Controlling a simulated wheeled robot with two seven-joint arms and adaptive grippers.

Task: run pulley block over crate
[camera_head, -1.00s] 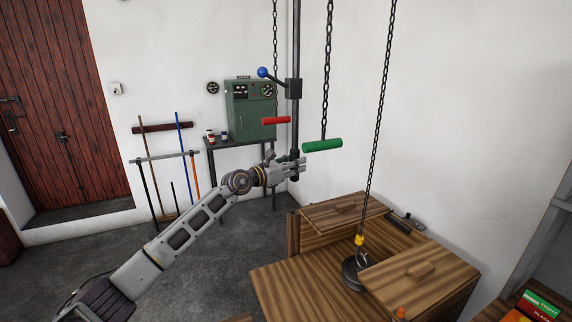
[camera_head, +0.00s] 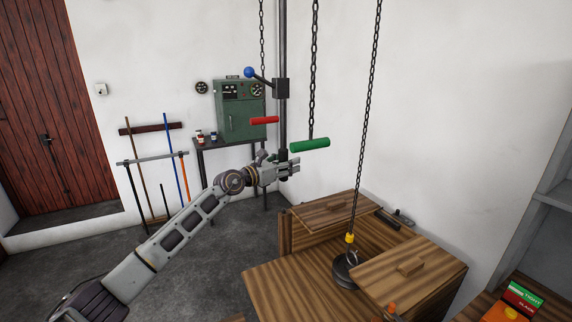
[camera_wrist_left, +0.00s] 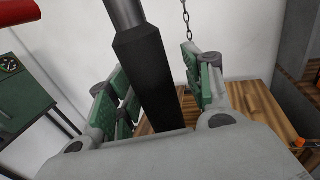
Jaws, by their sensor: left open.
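A chain with a yellow fitting (camera_head: 349,238) hangs down to a dark round weight (camera_head: 344,272) with a ring on top, at the wooden crate-like box (camera_head: 265,285). I cannot tell whether the weight rests or hangs. A green handle (camera_head: 310,145) and a red handle (camera_head: 264,120) hang on their own chains. A dark upright post (camera_head: 283,60) carries a lever with a blue knob (camera_head: 249,72). My left gripper (camera_head: 290,168) is open at the post below the green handle. In the left wrist view, the post shows between its open green-padded fingers (camera_wrist_left: 155,60). My right gripper is out of view.
A green control cabinet (camera_head: 240,110) stands on a small table at the wall. A tool rack (camera_head: 152,160) is left of it. Wooden lids (camera_head: 410,272) lie on the box. Small coloured boxes (camera_head: 522,298) sit at lower right. The floor at left is clear.

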